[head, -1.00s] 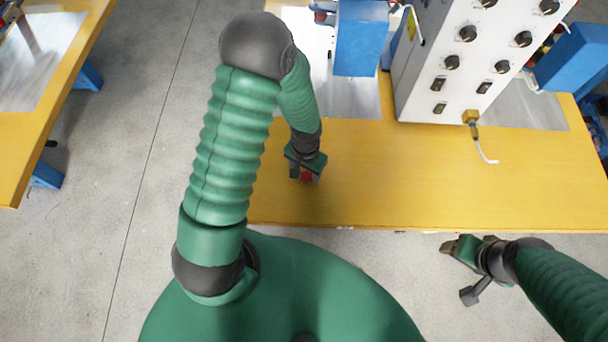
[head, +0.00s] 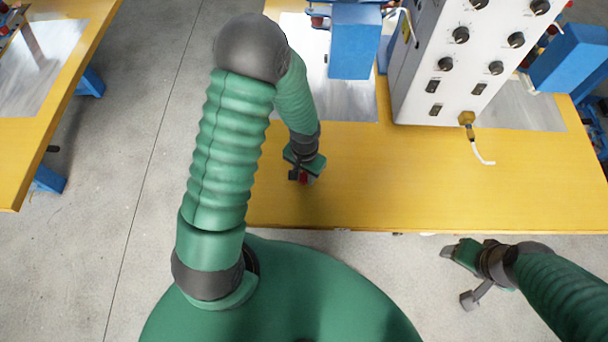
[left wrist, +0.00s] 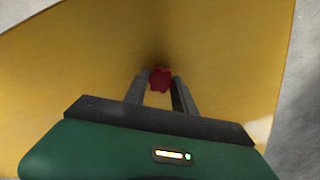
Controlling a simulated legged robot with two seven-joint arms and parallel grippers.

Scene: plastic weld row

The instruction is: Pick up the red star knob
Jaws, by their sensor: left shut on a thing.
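The red star knob (left wrist: 160,79) is between the fingertips of my left gripper in the left wrist view. In the head view, a small part of the knob (head: 304,178) shows at the tip of my left gripper (head: 301,175), over the left front part of the yellow table (head: 430,185). My left gripper is shut on the knob. I cannot tell whether the knob touches the tabletop. My right gripper (head: 458,273) is off the table's front edge at the right, away from the knob.
The middle front of the table is clear.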

